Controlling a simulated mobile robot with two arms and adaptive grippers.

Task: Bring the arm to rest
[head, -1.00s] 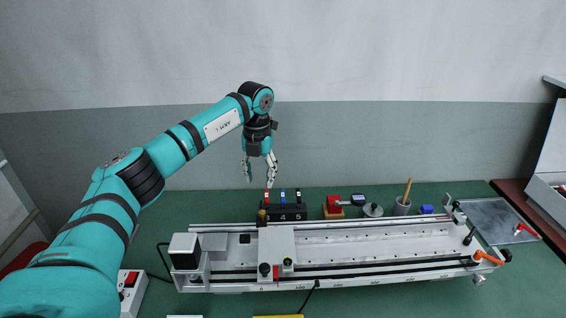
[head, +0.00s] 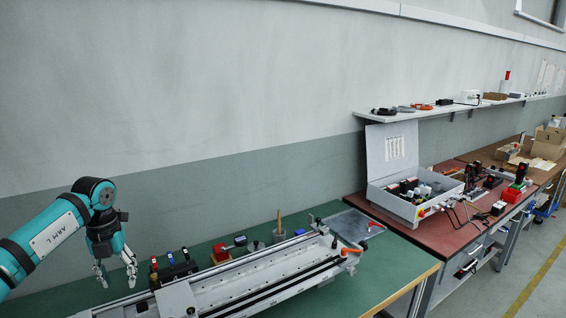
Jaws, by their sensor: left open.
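My left arm comes in from the left edge in the head view, teal with black bands. My left gripper (head: 116,274) hangs down with its two fingers apart and nothing between them. My right gripper is not in view.
A grey cup with a wooden handle (head: 279,232), a red item (head: 221,252) and a grey plate (head: 350,225) stand behind and beyond the rail. Right of the green bench, a red-brown table (head: 425,238) carries an open white case (head: 404,207). A wall shelf (head: 440,112) runs above it.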

